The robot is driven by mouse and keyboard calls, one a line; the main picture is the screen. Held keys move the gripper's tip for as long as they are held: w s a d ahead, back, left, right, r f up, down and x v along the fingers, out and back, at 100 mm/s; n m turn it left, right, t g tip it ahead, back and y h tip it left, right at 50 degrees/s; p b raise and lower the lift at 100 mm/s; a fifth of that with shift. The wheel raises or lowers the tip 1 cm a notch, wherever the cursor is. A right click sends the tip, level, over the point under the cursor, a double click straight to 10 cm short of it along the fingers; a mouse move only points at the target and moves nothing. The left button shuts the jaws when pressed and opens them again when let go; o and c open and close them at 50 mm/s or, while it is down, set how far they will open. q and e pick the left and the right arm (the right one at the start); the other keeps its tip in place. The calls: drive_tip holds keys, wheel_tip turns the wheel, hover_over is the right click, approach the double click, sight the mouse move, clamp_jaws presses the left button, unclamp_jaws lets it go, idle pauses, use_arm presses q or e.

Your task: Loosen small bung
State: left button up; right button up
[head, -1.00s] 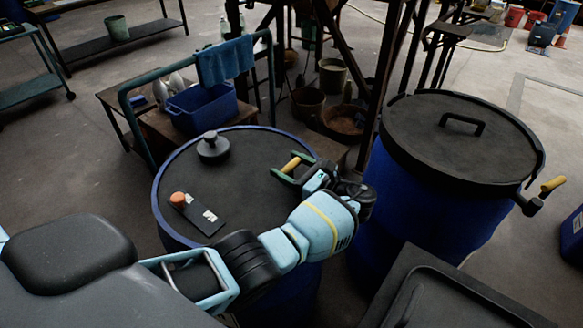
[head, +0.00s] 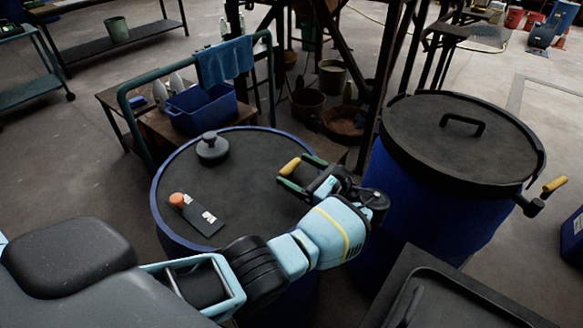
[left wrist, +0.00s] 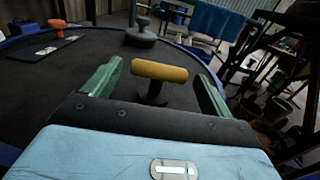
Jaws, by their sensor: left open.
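A blue vat with a dark lid (head: 245,205) stands in front of me. A yellow T-shaped handle on a dark stem (head: 289,167), seemingly the small bung, stands at the lid's right part. My left gripper (head: 303,174) is open with its green fingers on either side of this handle. In the left wrist view the yellow bar (left wrist: 159,72) lies crosswise between the fingertips, with a gap to each finger. The stem's foot is partly hidden by the gripper. A larger dark round knob (head: 212,148) stands farther back on the lid. My right gripper is not in view.
A dark plate with an orange knob (head: 177,199) lies on the lid's left part. A second blue vat (head: 425,205) with a handled lid stands close at right. Behind are a blue crate (head: 201,108) and a rail with a blue towel (head: 225,61).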

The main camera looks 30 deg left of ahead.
sight(294, 169)
use_arm(q)
drive_tip(key=d, duration=0.3)
drive_tip(key=shift+s+d+b, duration=0.25)
drive_tip(key=shift+d+b, duration=0.1)
drive_tip(key=shift+d, duration=0.5)
drive_tip(key=shift+r, duration=0.1)
